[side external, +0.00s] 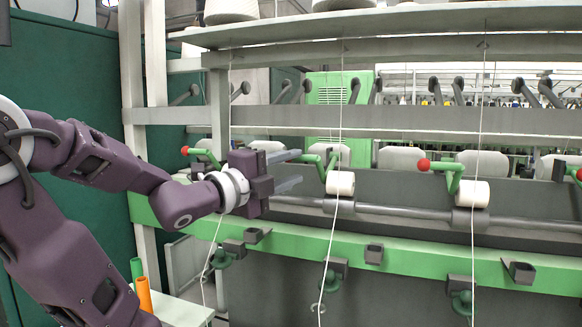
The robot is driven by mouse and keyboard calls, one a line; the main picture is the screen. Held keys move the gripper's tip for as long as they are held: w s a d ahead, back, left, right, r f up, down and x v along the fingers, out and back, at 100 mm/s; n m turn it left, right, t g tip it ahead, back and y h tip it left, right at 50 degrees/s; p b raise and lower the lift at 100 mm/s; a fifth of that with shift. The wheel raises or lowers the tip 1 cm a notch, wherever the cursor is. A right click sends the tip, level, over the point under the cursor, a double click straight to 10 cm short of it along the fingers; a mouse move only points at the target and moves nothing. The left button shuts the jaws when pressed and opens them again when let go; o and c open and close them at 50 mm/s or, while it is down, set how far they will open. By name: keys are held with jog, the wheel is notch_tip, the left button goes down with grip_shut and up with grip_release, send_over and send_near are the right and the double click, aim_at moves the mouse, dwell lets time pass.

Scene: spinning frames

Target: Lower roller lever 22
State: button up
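Several green roller levers sit along the machine: one at the left (205,154) with a red ball end, one in the middle (331,169), one to the right (454,177), and a red ball (579,174) shows at the right edge. No numbers are readable, so I cannot tell which is lever 22. My gripper (297,168) is open, its two fingers spread one above the other and pointing right. The fingertips are just left of the middle lever. That lever's ball end is not visible, and contact is unclear. White bobbins (340,184) (473,193) sit below the middle and right levers.
White threads (334,220) (477,120) run down past the bobbins. A grey shaft (400,213) and a green rail (430,257) cross below. Grey beams (400,119) cross above. Orange (144,296) and green tubes (137,272) stand at the lower left.

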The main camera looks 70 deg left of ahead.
notch_tip(320, 180, up, 7)
jog(key=s+d, duration=0.1)
jog(key=s, duration=0.1)
jog(key=shift+s, duration=0.4)
dwell(0.3)
jog(key=shift+d+f, duration=0.1)
jog(key=s+d, duration=0.5)
jog(key=shift+s+d, duration=0.3)
jog(key=shift+s, duration=0.05)
dwell(0.6)
